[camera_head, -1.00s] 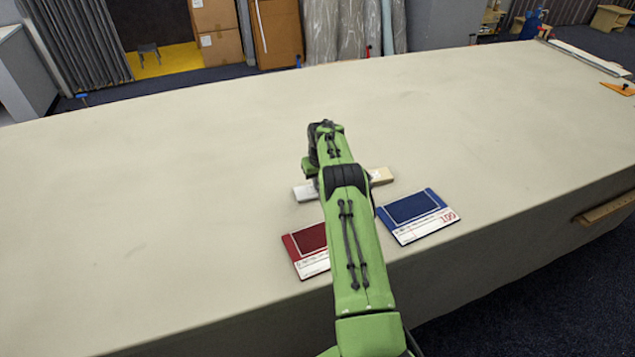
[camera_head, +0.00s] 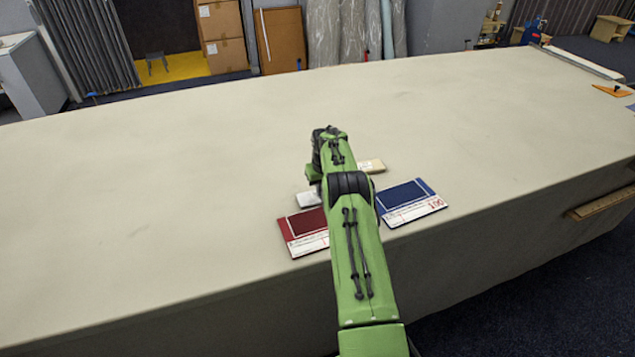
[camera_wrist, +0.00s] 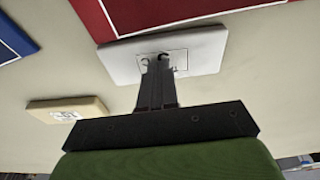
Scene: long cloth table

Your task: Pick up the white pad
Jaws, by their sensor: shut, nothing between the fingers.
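The white pad (camera_wrist: 205,52) is a flat rounded block with a dark outlined mark, lying on the table close to the red card. In the head view only its left part (camera_head: 309,199) shows beside my arm. My gripper (camera_wrist: 160,62) is shut and empty. In the wrist view its fingertips overlap the middle of the pad's near part; I cannot tell whether they touch it. In the head view my arm hides the fingers.
A beige pad (camera_wrist: 65,110) lies beside the white pad; it also shows in the head view (camera_head: 371,166). The red card (camera_head: 303,225) and blue card (camera_head: 405,195) lie nearer the table's front edge. The wide cloth table (camera_head: 180,180) is clear to the left.

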